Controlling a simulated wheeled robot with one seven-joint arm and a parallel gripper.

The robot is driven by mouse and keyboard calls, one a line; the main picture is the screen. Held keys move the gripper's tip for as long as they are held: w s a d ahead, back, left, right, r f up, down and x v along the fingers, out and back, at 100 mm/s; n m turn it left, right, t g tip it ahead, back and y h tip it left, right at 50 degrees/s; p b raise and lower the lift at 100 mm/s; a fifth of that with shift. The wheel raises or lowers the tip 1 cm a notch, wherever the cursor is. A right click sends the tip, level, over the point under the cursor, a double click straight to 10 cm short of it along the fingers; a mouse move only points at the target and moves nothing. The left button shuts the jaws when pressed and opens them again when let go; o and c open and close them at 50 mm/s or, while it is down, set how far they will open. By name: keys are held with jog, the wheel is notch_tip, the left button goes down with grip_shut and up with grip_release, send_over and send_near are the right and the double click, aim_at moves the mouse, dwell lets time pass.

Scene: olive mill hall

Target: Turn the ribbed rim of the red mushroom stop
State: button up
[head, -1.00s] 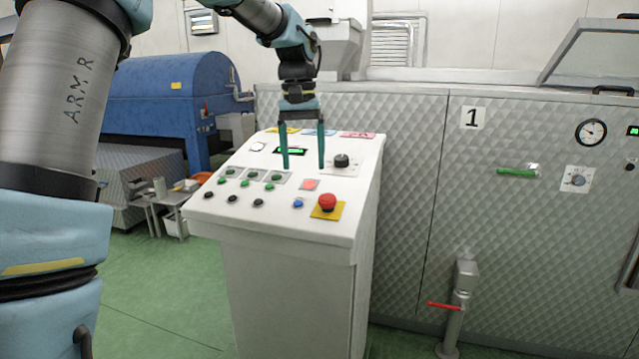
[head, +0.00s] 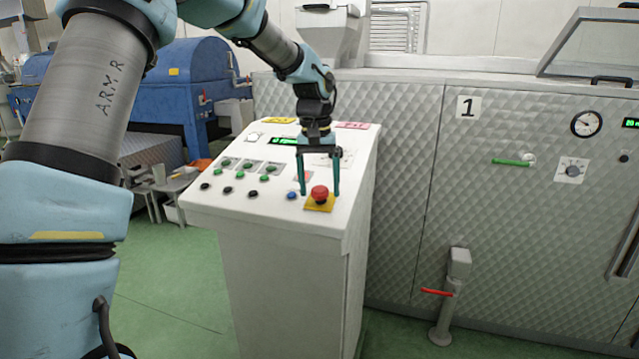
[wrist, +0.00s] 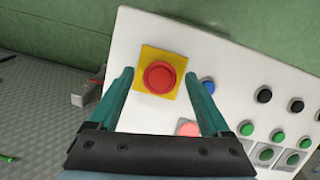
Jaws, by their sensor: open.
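The red mushroom stop (head: 319,193) sits on a yellow square plate (head: 318,206) at the front right of the white sloped control desk (head: 285,255). In the wrist view the red mushroom stop (wrist: 160,77) shows between and beyond the two teal fingers. The ribs on its rim are too small to tell. My gripper (head: 320,191) is open, its fingers pointing down, one to each side of the stop in the head view. The wrist view also shows my gripper (wrist: 164,84) empty. I cannot tell whether either finger touches the stop.
A blue button (head: 292,195) lies just left of the stop. Rows of green buttons (head: 247,178) and black buttons (head: 228,190) are farther left. A lit red button (wrist: 188,129) is close by. A quilted metal machine (head: 420,160) stands behind the desk.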

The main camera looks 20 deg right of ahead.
jog(key=shift+f, duration=0.1)
grip_shut()
dwell(0.7)
